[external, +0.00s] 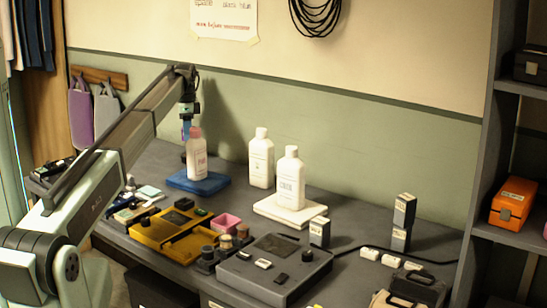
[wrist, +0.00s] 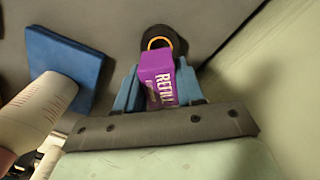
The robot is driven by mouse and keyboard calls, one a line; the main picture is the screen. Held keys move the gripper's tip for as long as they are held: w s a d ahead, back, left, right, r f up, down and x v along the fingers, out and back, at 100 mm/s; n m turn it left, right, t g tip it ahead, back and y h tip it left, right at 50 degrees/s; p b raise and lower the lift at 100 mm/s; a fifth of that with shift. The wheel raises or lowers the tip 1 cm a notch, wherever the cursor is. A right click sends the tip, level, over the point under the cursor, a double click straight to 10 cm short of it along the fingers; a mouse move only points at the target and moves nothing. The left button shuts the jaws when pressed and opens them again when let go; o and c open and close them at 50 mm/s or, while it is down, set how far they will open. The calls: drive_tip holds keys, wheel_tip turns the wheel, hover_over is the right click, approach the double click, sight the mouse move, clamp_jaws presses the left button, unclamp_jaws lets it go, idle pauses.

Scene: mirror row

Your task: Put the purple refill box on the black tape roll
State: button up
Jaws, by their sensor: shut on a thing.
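The purple refill box (wrist: 160,82), with white "REFILL" lettering, is held between the blue fingers of my gripper (wrist: 157,72) in the wrist view. The black tape roll (wrist: 176,40) shows just beyond the box's far end, with an orange inner ring; the box hides part of it. In the external view my gripper (external: 186,130) points down above the back left of the table, behind the pink-capped bottle. The bottle covers much of that spot, and the box is hard to make out there. I cannot tell the gap between box and roll.
The pink-capped bottle (external: 196,160) stands on a blue pad (external: 210,186) close beside my gripper; the pad also shows in the wrist view (wrist: 45,50). Two white bottles stand to the right, one (external: 290,180) on a white slab. The wall is close behind.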

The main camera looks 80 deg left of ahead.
drive_tip(key=shift+f, duration=2.6)
drive_tip(key=shift+f, duration=0.15)
drive_tip(key=o, duration=1)
wheel_tip(320, 180, up, 12)
drive_tip(key=shift+r, duration=0.15)
